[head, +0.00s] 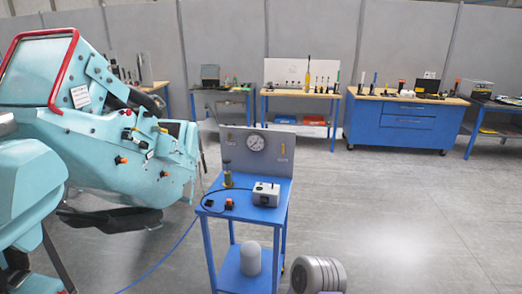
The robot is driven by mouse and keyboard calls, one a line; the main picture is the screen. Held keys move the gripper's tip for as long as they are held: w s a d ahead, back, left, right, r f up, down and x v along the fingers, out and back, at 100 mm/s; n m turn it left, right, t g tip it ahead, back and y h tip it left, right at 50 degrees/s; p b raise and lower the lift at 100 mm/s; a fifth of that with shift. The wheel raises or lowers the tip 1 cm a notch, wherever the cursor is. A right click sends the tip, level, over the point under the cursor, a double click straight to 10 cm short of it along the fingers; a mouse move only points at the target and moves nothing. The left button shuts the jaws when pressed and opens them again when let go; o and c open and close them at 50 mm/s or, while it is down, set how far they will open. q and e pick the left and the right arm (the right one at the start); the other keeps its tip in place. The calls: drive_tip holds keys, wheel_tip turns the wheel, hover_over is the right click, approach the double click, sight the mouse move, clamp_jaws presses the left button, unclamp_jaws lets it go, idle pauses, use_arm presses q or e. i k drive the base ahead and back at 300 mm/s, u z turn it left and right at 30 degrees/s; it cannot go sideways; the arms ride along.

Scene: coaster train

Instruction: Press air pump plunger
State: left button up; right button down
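A small upright pump (227,176) with a brass-coloured body and a thin dark rod stands at the back left of the blue cart's top (243,207). The rod appears to be its plunger, but it is too small to tell how far up it is. A round pressure gauge (255,142) sits on the cart's grey back panel (272,159). A grey box (265,194) stands on the right of the top. A black and orange piece (229,204) lies near the front. Neither gripper shows in the head view.
A large teal machine (95,140) with a red-edged frame fills the left, close to the cart. A blue hose (165,257) crosses the floor. Benches and a blue cabinet (400,124) line the back. The right floor is clear.

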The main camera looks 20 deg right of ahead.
sight(227, 161)
drive_tip(key=z, duration=0.55)
drive_tip(key=i, duration=1.85)
drive_tip(key=u, duration=0.7)
